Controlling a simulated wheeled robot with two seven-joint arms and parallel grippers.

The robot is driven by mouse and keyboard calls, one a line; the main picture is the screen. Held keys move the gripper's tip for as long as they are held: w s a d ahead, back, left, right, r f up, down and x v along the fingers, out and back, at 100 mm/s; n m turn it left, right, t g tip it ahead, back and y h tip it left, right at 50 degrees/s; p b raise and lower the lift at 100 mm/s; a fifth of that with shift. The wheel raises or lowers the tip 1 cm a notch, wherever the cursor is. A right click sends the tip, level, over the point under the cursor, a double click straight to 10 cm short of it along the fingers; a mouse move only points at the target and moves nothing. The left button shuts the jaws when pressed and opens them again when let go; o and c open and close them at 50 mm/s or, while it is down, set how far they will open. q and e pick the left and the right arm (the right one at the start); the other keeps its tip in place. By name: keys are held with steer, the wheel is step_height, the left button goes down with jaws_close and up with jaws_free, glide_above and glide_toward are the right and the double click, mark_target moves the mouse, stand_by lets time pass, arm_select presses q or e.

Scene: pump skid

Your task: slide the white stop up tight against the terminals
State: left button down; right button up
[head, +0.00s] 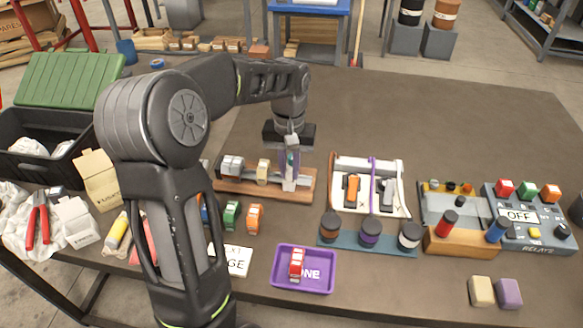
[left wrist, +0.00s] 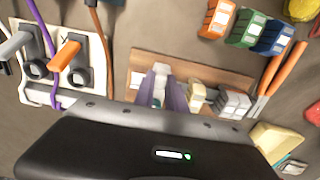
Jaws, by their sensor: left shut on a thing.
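A wooden board (head: 303,190) carries a rail with grey terminals (head: 232,165) at its left end. A cream block (head: 263,170) stands on the rail to their right, with a gap visible between. The white stop (head: 290,184) is further right, apart from the cream block. My left gripper (head: 292,165) reaches down over the rail and is shut on the stop. In the left wrist view the stop (left wrist: 161,70) shows between the fingers, with the cream block (left wrist: 197,96) and grey terminals (left wrist: 234,104) to its right. My right gripper is not in view.
Orange (head: 254,217) and green (head: 231,215) blocks stand in front of the board. A purple tray (head: 329,284) holds a red piece. A white panel (head: 396,170) with levers and a purple cable is close right of the board. The table behind is clear.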

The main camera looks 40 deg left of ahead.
arm_select(q)
steer(key=s+a, duration=0.1)
steer(key=a, duration=0.1)
steer(key=s+a, duration=0.2)
steer(key=a, duration=0.1)
steer(key=s+a, duration=0.1)
steer(key=a, duration=0.2)
steer(key=shift+s+a, duration=0.1)
steer(key=shift+s, duration=0.1)
steer(key=c, duration=1.4)
jaws_free()
steer(key=shift+o, duration=0.2)
steer(key=shift+r, duration=0.1)
step_height(320, 180, up, 8)
steer(key=shift+f, duration=0.2)
steer(key=shift+r, duration=0.1)
